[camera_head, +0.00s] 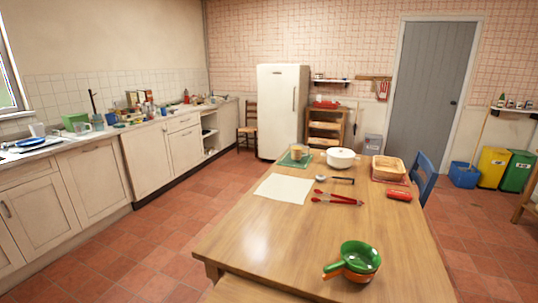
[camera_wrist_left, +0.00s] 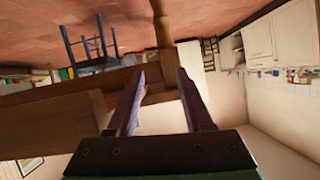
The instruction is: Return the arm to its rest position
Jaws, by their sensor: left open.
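My left gripper (camera_wrist_left: 168,100) shows in the left wrist view with its two fingers apart and nothing between them. Past the fingertips are a wooden table leg and beam (camera_wrist_left: 66,120), with the red tiled floor (camera_wrist_left: 200,20) beyond. I cannot tell whether a finger touches the wood. Neither arm nor gripper shows in the head view. My right gripper is not in view.
The wooden table (camera_head: 262,235) holds a green and orange pan (camera_head: 355,258), red tongs (camera_head: 337,199), a white pot (camera_head: 341,158) and a basket (camera_head: 388,168). A blue chair (camera_head: 423,177) stands at its right. Floor on the left (camera_head: 150,255) is clear.

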